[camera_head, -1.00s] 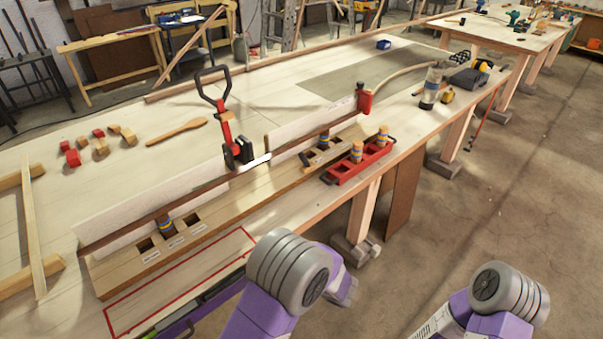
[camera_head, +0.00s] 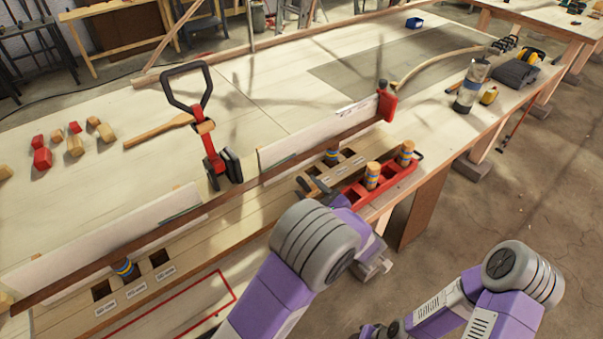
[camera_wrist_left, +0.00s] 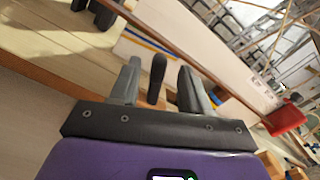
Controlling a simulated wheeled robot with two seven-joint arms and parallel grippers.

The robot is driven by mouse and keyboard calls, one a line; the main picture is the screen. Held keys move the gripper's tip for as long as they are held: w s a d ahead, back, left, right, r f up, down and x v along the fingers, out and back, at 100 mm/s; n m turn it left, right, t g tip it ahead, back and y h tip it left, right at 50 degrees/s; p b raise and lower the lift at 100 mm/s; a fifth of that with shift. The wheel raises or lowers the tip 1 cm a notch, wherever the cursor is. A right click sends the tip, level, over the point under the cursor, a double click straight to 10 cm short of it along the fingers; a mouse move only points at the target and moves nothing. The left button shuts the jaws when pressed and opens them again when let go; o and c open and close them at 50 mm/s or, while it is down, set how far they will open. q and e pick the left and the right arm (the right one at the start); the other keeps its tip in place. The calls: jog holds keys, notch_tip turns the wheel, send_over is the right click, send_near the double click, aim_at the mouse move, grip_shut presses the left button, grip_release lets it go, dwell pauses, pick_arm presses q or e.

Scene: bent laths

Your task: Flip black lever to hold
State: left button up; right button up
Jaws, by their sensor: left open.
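The black lever (camera_wrist_left: 157,78) is an upright, rounded dark bar in the left wrist view. It stands between the two grey fingers of my left gripper (camera_wrist_left: 160,85), with a gap visible on each side. The fingers are open. In the head view my left gripper (camera_head: 314,186) is at the wooden fixture board (camera_head: 215,232), near its right end. There the lever is hard to tell apart from the dark fingers. My right arm is at the lower right, and its fingertips are not visible.
A red tray (camera_head: 383,187) with pegs is just right of my left gripper. Wooden blocks (camera_head: 75,145) lie at left.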

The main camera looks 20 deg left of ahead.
aim_at(303, 183)
pick_arm(q)
jog(key=shift+x, duration=2.55)
jog(key=shift+f, duration=0.1)
grip_shut()
